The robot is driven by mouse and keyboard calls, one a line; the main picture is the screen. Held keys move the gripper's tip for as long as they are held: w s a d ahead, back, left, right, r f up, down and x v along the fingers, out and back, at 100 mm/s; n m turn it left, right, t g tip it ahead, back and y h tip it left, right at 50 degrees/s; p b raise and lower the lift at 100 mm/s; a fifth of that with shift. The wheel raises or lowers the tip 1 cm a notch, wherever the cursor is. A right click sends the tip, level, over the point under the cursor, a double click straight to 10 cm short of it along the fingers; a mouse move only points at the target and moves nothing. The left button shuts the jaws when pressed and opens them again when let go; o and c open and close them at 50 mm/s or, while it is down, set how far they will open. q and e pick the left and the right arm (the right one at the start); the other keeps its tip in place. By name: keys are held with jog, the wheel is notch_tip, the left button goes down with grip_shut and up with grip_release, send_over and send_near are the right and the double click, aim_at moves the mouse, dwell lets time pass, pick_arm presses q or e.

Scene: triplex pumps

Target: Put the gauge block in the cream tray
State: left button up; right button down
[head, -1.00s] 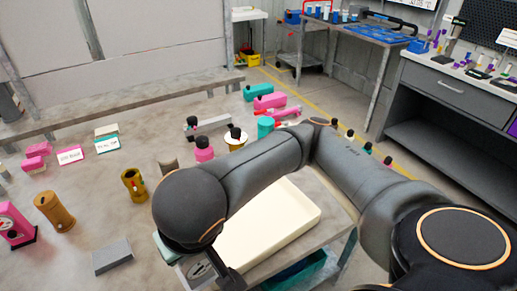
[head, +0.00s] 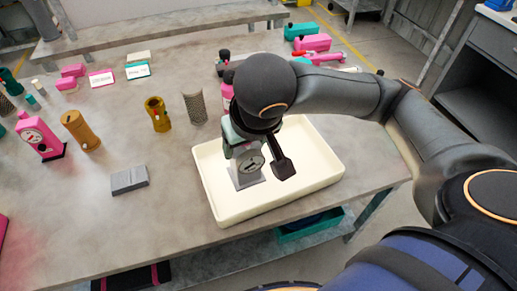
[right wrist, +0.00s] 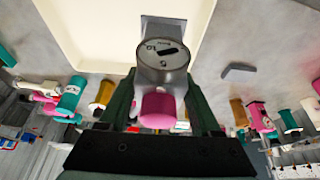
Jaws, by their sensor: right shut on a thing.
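The gauge block (head: 248,168), grey with a round dial face and a flat grey foot, is held by my right gripper (head: 257,155) over the left part of the cream tray (head: 218,208). Whether its foot touches the tray floor I cannot tell. In the right wrist view the gauge block (right wrist: 163,62) sits between the two fingers of the right gripper (right wrist: 160,105), with a pink knob towards the palm. The cream tray (right wrist: 95,35) lies beyond it there. My left gripper is not in view.
A flat grey block (head: 129,180) lies on the table left of the tray. A pink gauge (head: 40,138), an orange-brown cylinder (head: 81,130), a brass cylinder (head: 157,113) and a mesh cylinder (head: 195,107) stand further left and behind. The tray's right part is clear.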

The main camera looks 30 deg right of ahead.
pick_arm(q)
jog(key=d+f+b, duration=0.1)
jog(key=b, duration=0.1)
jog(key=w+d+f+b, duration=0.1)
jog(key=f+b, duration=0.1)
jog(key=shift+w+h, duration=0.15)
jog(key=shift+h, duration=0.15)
pick_arm(e)
jog(key=w+d+f, duration=0.6)
jog(key=f, duration=0.4)
jog(key=shift+f, duration=0.2)
jog(key=shift+f, duration=0.1)
jog(key=c, duration=0.5)
grip_release()
jog(key=shift+s+f, duration=0.1)
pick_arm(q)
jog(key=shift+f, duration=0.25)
pick_arm(e)
jog(key=o, duration=0.4)
jog(key=shift+a, duration=0.1)
